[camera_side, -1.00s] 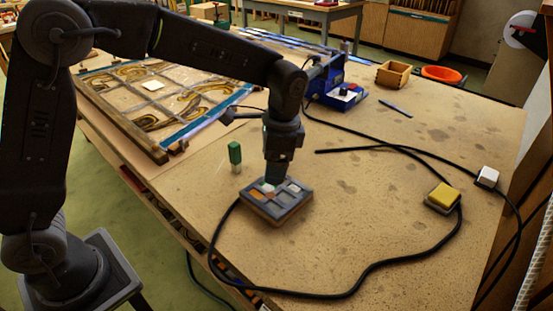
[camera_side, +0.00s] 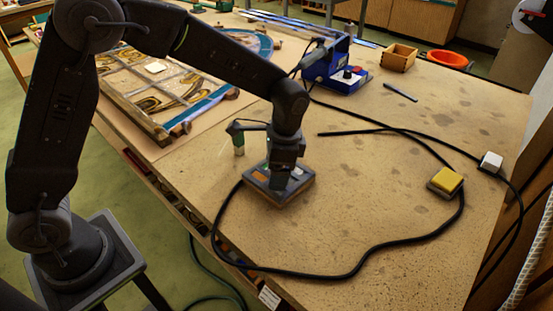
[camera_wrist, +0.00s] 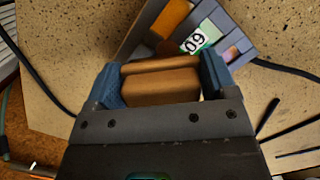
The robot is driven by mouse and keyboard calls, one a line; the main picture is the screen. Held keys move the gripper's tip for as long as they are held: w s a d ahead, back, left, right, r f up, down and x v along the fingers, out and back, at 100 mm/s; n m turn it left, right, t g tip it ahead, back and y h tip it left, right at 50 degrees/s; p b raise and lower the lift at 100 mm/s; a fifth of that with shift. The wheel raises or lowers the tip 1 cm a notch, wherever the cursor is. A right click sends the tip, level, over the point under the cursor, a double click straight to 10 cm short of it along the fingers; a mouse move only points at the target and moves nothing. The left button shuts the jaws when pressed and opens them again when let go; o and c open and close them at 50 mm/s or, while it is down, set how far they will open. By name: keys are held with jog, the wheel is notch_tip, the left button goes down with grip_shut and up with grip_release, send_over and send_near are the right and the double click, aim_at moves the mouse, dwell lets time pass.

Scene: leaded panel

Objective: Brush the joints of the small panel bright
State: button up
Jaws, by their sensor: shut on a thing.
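The small panel (camera_side: 305,180) is a flat grey-framed square with coloured panes, lying on the bench. My gripper (camera_side: 277,183) is low over its middle and hides part of it. In the wrist view, my gripper (camera_wrist: 162,82) is shut on a brown wooden block, which looks like the back of the brush (camera_wrist: 160,86). The bristles are hidden, so I cannot tell whether they touch the joints. Beyond the jaws, the panel (camera_wrist: 240,45) shows an orange pane, a pale pane with printed digits and a pinkish pane.
A green-topped object (camera_side: 238,148) stands close behind the panel, partly hidden by my wrist. A black cable (camera_side: 345,275) loops around the front. A yellow sponge (camera_side: 446,179) lies right. A blue soldering station (camera_side: 335,68) and large leaded panel (camera_side: 150,100) are behind.

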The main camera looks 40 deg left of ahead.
jog(key=shift+a+f, duration=0.2)
jog(key=shift+f, duration=0.2)
jog(key=shift+a, duration=1.2)
jog(key=shift+c, duration=0.2)
jog(key=shift+d, duration=1.45)
jog(key=shift+a, duration=1.45)
jog(key=shift+d+r, duration=0.1)
jog(key=shift+d, duration=1.35)
jog(key=shift+r, duration=4)
